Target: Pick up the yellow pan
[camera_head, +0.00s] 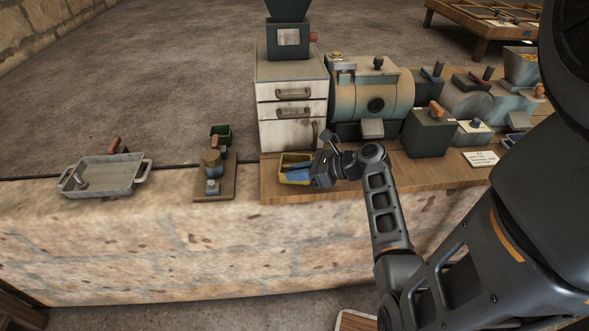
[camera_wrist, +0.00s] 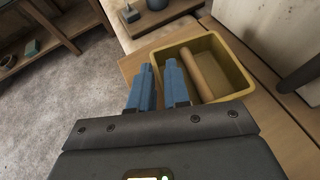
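The yellow pan (camera_head: 291,156) is a small open box at the left front of the wooden bench top, below the white drawer cabinet. In the wrist view the yellow pan (camera_wrist: 236,77) has a brown wooden cylinder (camera_wrist: 203,75) in it. My gripper (camera_head: 297,174) is at the pan. In the wrist view its two blue fingers (camera_wrist: 159,68) are apart with a gap between them. The left finger is outside the pan; the right finger overlaps the pan's near-left side. I cannot tell whether either finger touches the wall. The fingers hide part of that wall.
The white drawer cabinet (camera_head: 292,110) stands just behind the pan. A round tank machine (camera_head: 372,97) and a dark box (camera_head: 430,133) stand to the right. A grey metal tray (camera_head: 105,176) and a small wooden stand (camera_head: 214,182) are on the stone ledge at left.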

